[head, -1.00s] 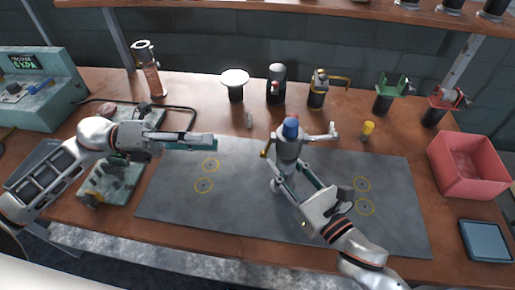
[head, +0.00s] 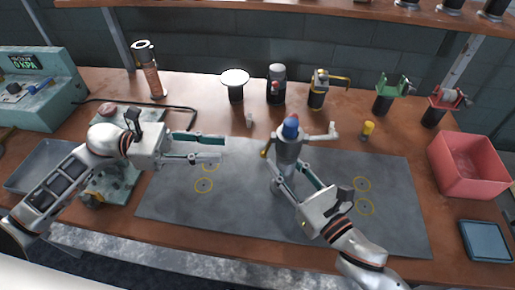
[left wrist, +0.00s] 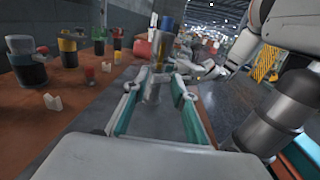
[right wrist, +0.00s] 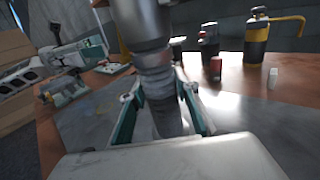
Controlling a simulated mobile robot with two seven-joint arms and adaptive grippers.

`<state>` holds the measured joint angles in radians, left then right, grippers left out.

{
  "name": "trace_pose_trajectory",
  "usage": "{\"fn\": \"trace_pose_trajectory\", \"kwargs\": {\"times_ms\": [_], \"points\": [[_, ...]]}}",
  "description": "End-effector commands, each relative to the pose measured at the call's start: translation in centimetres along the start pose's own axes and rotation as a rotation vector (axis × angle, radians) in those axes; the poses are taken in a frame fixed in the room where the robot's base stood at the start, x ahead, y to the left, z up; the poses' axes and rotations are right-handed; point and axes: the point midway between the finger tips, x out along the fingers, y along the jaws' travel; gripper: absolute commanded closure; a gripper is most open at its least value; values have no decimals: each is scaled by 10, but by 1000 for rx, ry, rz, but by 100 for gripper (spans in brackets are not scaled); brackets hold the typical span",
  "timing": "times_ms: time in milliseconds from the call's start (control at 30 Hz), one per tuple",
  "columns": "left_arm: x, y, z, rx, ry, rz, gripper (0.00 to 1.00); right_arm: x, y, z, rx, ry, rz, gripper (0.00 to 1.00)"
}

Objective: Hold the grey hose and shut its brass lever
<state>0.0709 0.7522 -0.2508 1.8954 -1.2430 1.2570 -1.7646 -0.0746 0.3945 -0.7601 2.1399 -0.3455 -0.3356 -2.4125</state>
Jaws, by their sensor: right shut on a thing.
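The grey hose (head: 289,150) stands upright on the dark mat, with a blue top and a pale side arm to the right. A small brass piece, which looks like the brass lever (head: 265,152), sticks out on its left side. My right gripper (head: 286,173) is shut on the hose's lower part; the ribbed grey body shows between its fingers in the right wrist view (right wrist: 156,80). My left gripper (head: 222,148) is open and empty, left of the hose and apart from it. In the left wrist view the hose (left wrist: 153,86) stands ahead, between the open fingers.
The dark mat (head: 235,205) has yellow rings and free room at left. Behind stand a white-topped jar (head: 235,85), a dark bottle (head: 277,85) and a yellow-handled can (head: 318,90). A yellow-capped piece (head: 367,130) is right of the hose. A pink bin (head: 468,165) stands at right.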

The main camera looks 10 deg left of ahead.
Motion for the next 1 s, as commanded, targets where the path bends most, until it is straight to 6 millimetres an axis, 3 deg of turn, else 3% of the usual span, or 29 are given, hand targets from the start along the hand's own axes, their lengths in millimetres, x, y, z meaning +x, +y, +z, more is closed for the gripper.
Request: {"fn": "trace_pose_trajectory", "kwargs": {"times_ms": [300, 500, 700, 1000], "points": [[61, 0, 2, 0, -4, -2, 74, 0, 0, 0, 0, -1, 0, 100], [90, 0, 1, -1, -3, 0, 74, 0, 0, 0, 0, -1, 0, 100], [103, 0, 1, -4, -1, 0, 74, 0, 0, 0, 0, -1, 0, 100], [105, 0, 0, -4, 0, 0, 74, 0, 0, 0, 0, -1, 0, 100]]}}
